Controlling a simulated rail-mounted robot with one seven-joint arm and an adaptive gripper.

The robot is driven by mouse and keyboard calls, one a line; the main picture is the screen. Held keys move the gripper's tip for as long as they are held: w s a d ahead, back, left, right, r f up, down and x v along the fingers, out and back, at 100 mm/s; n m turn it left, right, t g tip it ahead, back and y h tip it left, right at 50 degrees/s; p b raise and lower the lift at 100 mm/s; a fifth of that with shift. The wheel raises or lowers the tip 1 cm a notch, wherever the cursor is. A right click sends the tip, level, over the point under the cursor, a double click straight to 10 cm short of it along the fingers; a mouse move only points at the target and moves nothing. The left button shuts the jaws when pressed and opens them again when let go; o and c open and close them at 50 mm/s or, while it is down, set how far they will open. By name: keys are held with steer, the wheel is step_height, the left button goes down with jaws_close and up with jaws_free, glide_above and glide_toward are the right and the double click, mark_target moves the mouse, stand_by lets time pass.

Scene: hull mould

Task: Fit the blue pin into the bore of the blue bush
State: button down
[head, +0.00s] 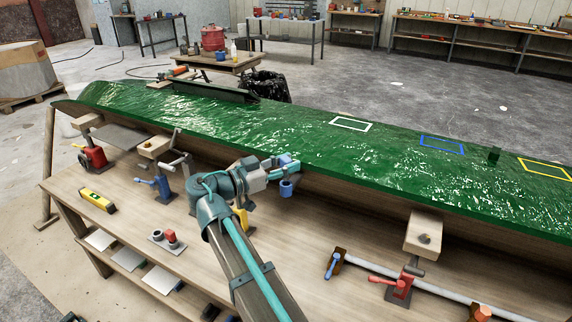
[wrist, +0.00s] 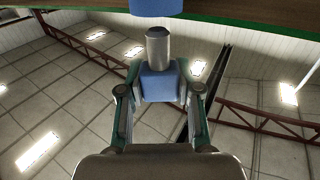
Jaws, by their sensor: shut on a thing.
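My gripper (head: 286,164) is at the front edge of the green hull mould. It is shut on the blue pin, whose blue block (wrist: 159,83) sits between the fingers in the wrist view (wrist: 158,90). The pin's grey shank (wrist: 157,45) sticks out of the block towards the blue bush (wrist: 156,6), which is cut off at the top of that view. A small gap shows between shank tip and bush. In the head view the blue bush (head: 287,188) is just below my gripper. Its bore is hidden in both views.
The green hull mould (head: 300,135) runs along the back of the wooden bench (head: 330,220). Red (head: 95,157) and blue-handled (head: 160,184) clamps stand left. A grey bar (head: 430,285) with clamps lies right. A plate with red and grey parts (head: 166,239) is at front left.

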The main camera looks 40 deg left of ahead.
mark_target(285, 180)
steer(key=shift+f+b, duration=1.95)
steer(key=shift+f, duration=0.15)
steer(key=c, duration=0.7)
jaws_free()
steer(key=shift+s, duration=0.1)
steer(key=v, duration=1.1)
steer(key=shift+s+a, duration=0.2)
steer(key=shift+s, duration=0.15)
steer(key=shift+r, duration=0.1)
